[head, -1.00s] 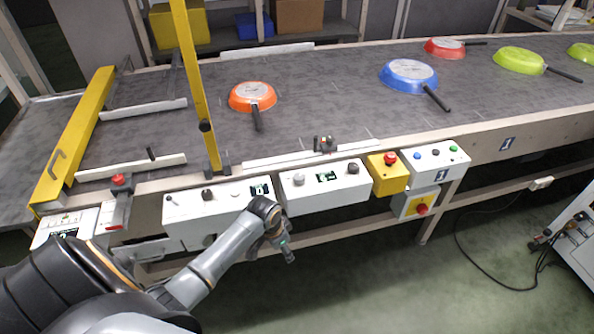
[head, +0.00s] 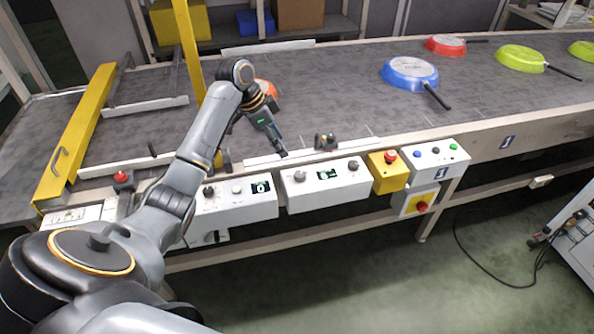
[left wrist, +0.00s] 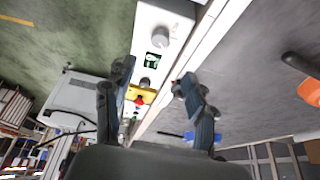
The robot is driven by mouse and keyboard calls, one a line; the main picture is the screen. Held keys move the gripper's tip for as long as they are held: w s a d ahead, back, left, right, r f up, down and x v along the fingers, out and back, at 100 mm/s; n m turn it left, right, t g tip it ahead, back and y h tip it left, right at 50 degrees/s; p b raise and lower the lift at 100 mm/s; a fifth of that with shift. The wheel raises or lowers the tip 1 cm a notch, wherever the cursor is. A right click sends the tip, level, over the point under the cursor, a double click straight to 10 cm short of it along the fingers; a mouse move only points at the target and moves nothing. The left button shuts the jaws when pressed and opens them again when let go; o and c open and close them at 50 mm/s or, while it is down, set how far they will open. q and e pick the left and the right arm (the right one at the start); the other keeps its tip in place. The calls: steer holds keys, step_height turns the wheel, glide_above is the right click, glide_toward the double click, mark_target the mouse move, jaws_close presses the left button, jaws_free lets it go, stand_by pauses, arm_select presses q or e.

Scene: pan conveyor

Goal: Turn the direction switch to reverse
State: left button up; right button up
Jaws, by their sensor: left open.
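My left gripper (head: 283,153) is open and empty, just above the back edge of the middle white control box (head: 330,192). In the left wrist view the open fingers (left wrist: 157,74) stand apart, with the box showing beyond and between them. The box has a light grey knob (head: 299,176), a small display (head: 327,174) and a darker knob (head: 353,165). The grey knob (left wrist: 162,37) and the darker knob (left wrist: 146,83) also show in the left wrist view. I cannot read which knob is the direction switch or how it is set. My right gripper is not in view.
A second white box (head: 235,205) with knobs stands to the left. A yellow emergency-stop box (head: 386,176) and a button box (head: 436,160) stand to the right. A small dark fitting (head: 325,142) is on the rail behind. Pans, including a blue one (head: 409,72), lie on the conveyor.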

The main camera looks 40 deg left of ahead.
mark_target(299, 174)
arm_select(q)
steer(key=x, duration=1.3)
steer(key=shift+w+d+f+p, duration=0.1)
steer(key=shift+d+f+p, duration=0.1)
steer(key=shift+p, duration=0.2)
steer(key=c, duration=1.2)
